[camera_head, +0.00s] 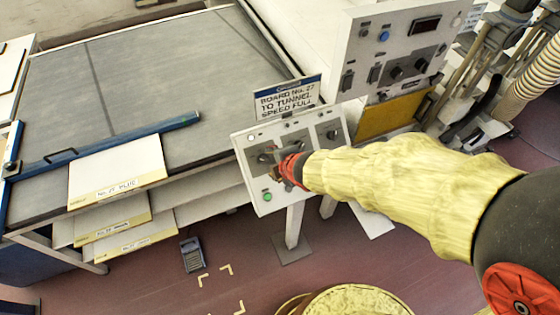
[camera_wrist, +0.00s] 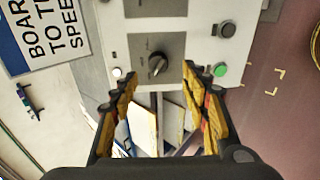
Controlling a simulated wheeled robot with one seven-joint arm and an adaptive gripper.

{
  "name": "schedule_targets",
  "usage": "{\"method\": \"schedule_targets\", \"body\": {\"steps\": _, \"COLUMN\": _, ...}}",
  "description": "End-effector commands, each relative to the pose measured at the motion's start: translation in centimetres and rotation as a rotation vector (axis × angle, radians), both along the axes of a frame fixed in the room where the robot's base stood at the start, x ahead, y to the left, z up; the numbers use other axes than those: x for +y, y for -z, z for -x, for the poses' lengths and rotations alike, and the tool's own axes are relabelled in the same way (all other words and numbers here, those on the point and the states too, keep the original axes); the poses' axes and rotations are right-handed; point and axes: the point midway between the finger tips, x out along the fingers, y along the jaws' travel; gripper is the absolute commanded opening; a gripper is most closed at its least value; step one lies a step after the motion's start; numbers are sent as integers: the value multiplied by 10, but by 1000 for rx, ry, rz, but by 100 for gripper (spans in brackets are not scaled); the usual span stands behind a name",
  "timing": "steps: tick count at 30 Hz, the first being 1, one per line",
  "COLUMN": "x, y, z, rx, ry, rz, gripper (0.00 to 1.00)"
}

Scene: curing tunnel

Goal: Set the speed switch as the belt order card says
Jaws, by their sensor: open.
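The order card (camera_head: 287,98) stands behind the small tilted control panel (camera_head: 250,176) and reads "BOARD NO. 27 TO TUNNEL SPEED FULL". Part of it shows in the wrist view (camera_wrist: 48,38). The panel carries several dark switches on grey plates. In the wrist view one rotary switch (camera_wrist: 157,66) lies between and just beyond my fingertips; its marks are too small to read, and I cannot tell if it is the speed switch. My gripper (camera_wrist: 160,82) is open and empty. In the head view my gripper (camera_head: 292,170) is at the panel's front, covering part of it.
A green button (camera_wrist: 220,69) and a dark button (camera_wrist: 227,30) sit right of the switch in the wrist view. A larger control box (camera_head: 352,50) stands behind. Labelled boards (camera_head: 117,170) lie at left by the grey belt (camera_head: 150,70). A yellow drum (camera_head: 358,302) stands in front.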

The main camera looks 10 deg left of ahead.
Motion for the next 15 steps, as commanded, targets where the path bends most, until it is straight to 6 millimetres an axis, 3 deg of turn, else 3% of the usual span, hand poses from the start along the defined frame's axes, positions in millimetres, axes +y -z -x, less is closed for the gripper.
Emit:
{"method": "schedule_targets", "body": {"steps": 5, "x": 4, "y": 4, "z": -4, "rx": -24, "ry": -38, "rz": 17, "gripper": 46}}
{"method": "schedule_targets", "body": {"steps": 15, "x": 23, "y": 42, "z": -30, "rx": -20, "ry": -34, "rz": 16, "gripper": 46}}
